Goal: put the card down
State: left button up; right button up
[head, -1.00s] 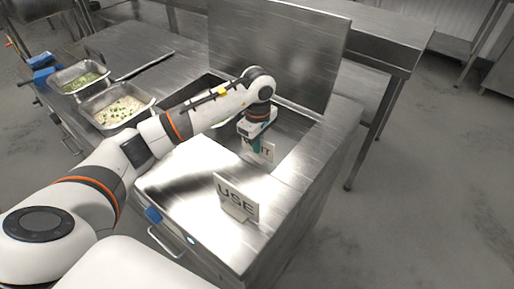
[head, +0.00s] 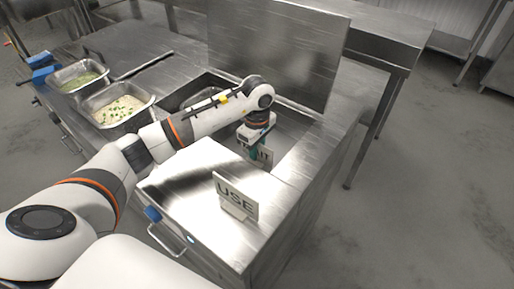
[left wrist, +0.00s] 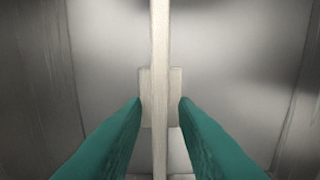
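A pale card (head: 265,156) with dark letters, partly hidden, stands upright in the recess in front of the raised metal panel. My left gripper (head: 254,150) points down at it with teal fingers. In the left wrist view, the card (left wrist: 160,45) shows edge-on as a pale strip over a wider foot. The left gripper's two fingertips (left wrist: 161,101) are on either side of it, with a narrow gap visible on each side. A second card (head: 236,196), reading "USE", stands on the front counter. My right gripper is not in view.
Two metal pans of food, one greenish (head: 80,77) and one pale with green bits (head: 118,108), sit at the left. The raised panel (head: 275,50) rises behind the recess. The counter (head: 190,185) left of the USE card is clear.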

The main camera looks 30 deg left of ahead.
pick_arm(q)
notch_tip(320, 180, up, 12)
jog(key=shift+r+b, duration=0.1)
jog(key=shift+b, duration=0.5)
